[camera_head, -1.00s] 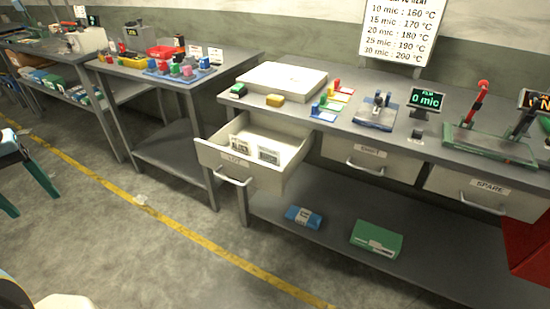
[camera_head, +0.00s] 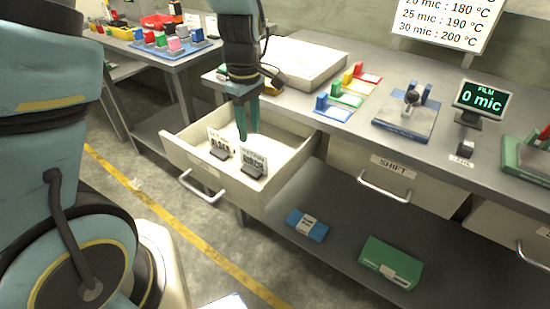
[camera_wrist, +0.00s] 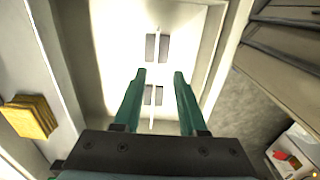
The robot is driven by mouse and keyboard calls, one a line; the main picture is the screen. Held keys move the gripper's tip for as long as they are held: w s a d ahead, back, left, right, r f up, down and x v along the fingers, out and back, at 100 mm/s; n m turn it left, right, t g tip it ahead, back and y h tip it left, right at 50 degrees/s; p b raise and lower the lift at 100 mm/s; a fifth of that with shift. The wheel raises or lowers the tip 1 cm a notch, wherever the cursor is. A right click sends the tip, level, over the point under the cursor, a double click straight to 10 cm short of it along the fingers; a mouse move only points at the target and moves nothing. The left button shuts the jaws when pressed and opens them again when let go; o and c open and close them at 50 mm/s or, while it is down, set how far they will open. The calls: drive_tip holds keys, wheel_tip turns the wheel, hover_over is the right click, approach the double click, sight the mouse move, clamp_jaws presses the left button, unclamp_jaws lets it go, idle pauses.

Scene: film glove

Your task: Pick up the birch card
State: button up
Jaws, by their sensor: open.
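The birch card (camera_head: 254,162) is a small white sign, standing upright in a dark holder inside the open drawer (camera_head: 182,152). A similar alder card (camera_head: 219,144) stands to its left. My gripper (camera_head: 248,137) points down over the drawer, open and empty, with its green fingers just behind the two cards in the head view. In the wrist view the open fingers (camera_wrist: 158,74) straddle the line of the two edge-on cards. Their lettering is not readable there.
On the bench above are a white box (camera_head: 310,62), coloured blocks (camera_head: 347,97) and a blue-based device (camera_head: 405,122). A blue pack (camera_head: 307,224) and green box (camera_head: 391,262) lie on the lower shelf.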

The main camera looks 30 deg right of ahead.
hover_over(254, 168)
drive_tip(key=f, duration=0.5)
drive_tip(key=shift+s+d+f, duration=0.1)
drive_tip(key=shift+d+f, duration=0.05)
drive_tip(key=shift+d, duration=0.1)
drive_tip(key=shift+w+a+f+p, duration=0.1)
drive_tip(key=shift+f+p, duration=0.35)
drive_tip(key=shift+f, duration=1)
drive_tip(key=shift+w+a+f+p, duration=0.1)
drive_tip(key=shift+f+p, duration=0.35)
drive_tip(key=shift+f, duration=0.95)
drive_tip(key=shift+c, duration=0.3)
clamp_jaws()
